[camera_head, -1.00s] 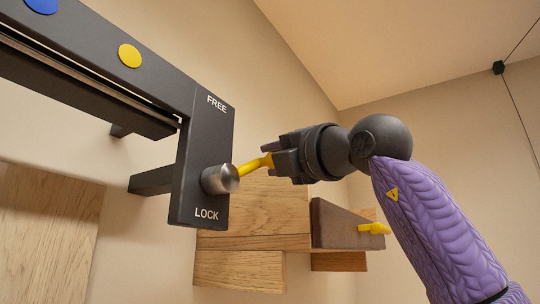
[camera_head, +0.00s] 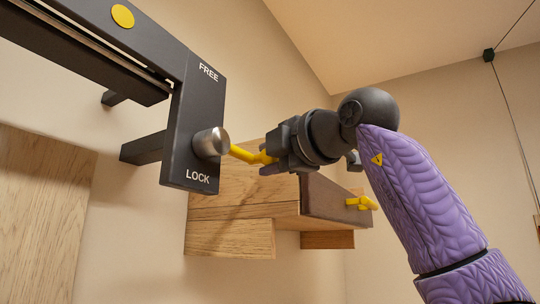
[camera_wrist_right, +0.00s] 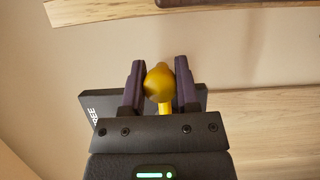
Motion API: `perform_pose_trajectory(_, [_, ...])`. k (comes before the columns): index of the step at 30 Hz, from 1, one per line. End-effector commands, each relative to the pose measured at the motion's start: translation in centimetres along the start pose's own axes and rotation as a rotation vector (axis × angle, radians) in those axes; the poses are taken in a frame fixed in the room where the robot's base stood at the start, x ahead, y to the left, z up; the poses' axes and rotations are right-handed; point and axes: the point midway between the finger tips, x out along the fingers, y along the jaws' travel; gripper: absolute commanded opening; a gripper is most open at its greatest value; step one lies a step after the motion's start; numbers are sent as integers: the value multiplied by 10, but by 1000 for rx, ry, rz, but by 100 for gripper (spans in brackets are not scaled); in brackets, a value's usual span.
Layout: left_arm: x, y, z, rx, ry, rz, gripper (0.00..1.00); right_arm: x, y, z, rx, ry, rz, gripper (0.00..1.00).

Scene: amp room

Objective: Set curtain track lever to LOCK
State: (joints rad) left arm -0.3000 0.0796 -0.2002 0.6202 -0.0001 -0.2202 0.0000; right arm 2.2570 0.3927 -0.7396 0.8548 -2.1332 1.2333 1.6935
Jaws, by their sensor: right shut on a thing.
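The curtain track lever (camera_head: 242,153) is a yellow arm on a silver hub (camera_head: 210,143), set on the dark end plate (camera_head: 187,130) of the track. The plate reads FREE at the top and LOCK at the bottom. The lever points right and slightly down from the hub. My right gripper (camera_head: 270,159) is shut on the lever's outer end. In the right wrist view the lever's yellow knob (camera_wrist_right: 159,82) sits between the two dark fingers of the right gripper (camera_wrist_right: 160,88). My left gripper is not in view.
Wooden blocks (camera_head: 230,238) and a dark board (camera_head: 330,198) with a yellow peg (camera_head: 361,203) stick out from the wall below and behind my right gripper. The dark track (camera_head: 90,50) runs to the upper left. A thin cable hangs at the far right.

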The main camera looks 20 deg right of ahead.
Motion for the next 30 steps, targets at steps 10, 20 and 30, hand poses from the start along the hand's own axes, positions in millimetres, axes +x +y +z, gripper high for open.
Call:
perform_pose_trajectory(10, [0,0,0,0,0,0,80,1,-2,1,8,-1,-8,0])
perform_pose_trajectory(20, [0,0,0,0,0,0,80,1,-2,0,7,0,-6,74])
perform_pose_trajectory(30, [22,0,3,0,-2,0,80,-33,-6,1,5,-1,1,74])
